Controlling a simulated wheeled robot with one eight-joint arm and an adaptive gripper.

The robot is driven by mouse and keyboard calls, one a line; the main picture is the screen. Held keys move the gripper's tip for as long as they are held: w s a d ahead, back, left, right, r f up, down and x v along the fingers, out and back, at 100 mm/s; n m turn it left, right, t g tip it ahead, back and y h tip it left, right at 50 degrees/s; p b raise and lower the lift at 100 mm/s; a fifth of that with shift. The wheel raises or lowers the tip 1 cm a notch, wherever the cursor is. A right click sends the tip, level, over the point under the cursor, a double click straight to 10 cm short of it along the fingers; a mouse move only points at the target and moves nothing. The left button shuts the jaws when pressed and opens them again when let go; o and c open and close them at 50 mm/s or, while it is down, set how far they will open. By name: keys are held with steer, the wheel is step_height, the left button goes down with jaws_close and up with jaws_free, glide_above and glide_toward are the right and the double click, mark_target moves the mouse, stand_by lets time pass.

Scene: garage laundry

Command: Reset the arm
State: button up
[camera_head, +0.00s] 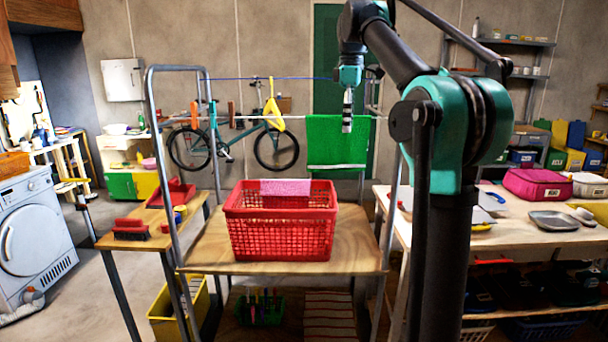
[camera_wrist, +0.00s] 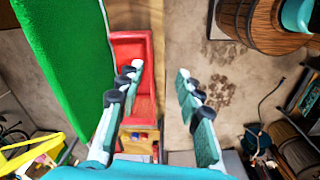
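My gripper (camera_head: 347,128) hangs from my raised teal and black arm, right of centre in the head view, and points down. It appears in front of the green towel (camera_head: 330,152) on the rack's rail; I cannot tell the gap between them. In the wrist view my gripper (camera_wrist: 160,78) has its two fingers spread apart with nothing between them. The green towel (camera_wrist: 70,60) fills the left of that view, beside the left finger. My arm's upper links bend over at the top of the head view.
A red basket (camera_head: 280,248) with a pink cloth (camera_head: 285,187) on its rim stands on a wooden shelf (camera_head: 210,250). A yellow cloth (camera_head: 272,112) hangs on the rack. A workbench (camera_head: 520,232) stands at right. A washing machine (camera_head: 35,240) is at left.

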step_height(320, 180, down, 12)
steer(key=s+d+f+m+t, duration=0.1)
steer(key=s+d+m, duration=0.1)
steer(key=m, duration=0.2)
steer(key=s+d+f+m+t, duration=0.1)
steer(key=s+f+m, duration=0.4)
steer(key=s+f, duration=0.8)
steer(key=s+d+f+m+t, duration=0.1)
steer(key=s+d+f+m, duration=0.2)
steer(key=s+f, duration=1)
step_height(320, 180, down, 8)
steer(key=m, duration=0.3)
steer(key=shift+s+d+r+t, duration=0.15)
steer(key=shift+s+d+t, duration=0.1)
steer(key=shift+t, duration=0.05)
